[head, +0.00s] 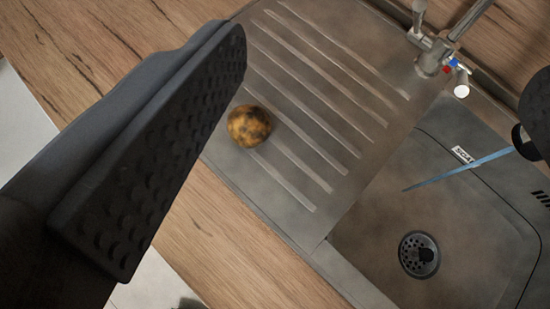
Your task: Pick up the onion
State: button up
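A round, yellow-brown thing with dark spots, which I take to be the onion (249,125), rests on the ribbed metal drainboard (345,75) near its left edge. My gripper (385,75) is open, with nothing between its fingers. One finger with a dark, studded pad fills the left of the view, and its edge comes close to the onion in the picture. A dark rounded shape at the right edge looks like the tip of the other finger, mostly cut off. The onion shows almost whole.
The sink basin (370,235) with a drain (419,254) lies at lower right. A thin blue object (455,172) with a black end reaches over it. A chrome tap (434,55) stands at the upper right. Wooden worktop (225,245) runs along the sink, bare at the lower left.

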notch_tip(320, 180, down, 12)
jog(key=a+y, duration=0.1)
jog(key=n+g+y, duration=0.1)
jog(key=g+y, duration=0.1)
jog(key=y, duration=0.1)
send_near(249, 136)
jog(key=x, duration=0.5)
jog(key=shift+w+a+f+b, duration=0.1)
jog(key=shift+a+f+b, duration=0.15)
jog(key=shift+a+b, duration=0.15)
jog(key=shift+d+x, duration=0.15)
jog(key=shift+x, duration=1.15)
jog(key=shift+d+x, duration=0.2)
jog(key=shift+x, duration=1.15)
jog(key=shift+w+r, duration=0.15)
jog(key=c, duration=1.1)
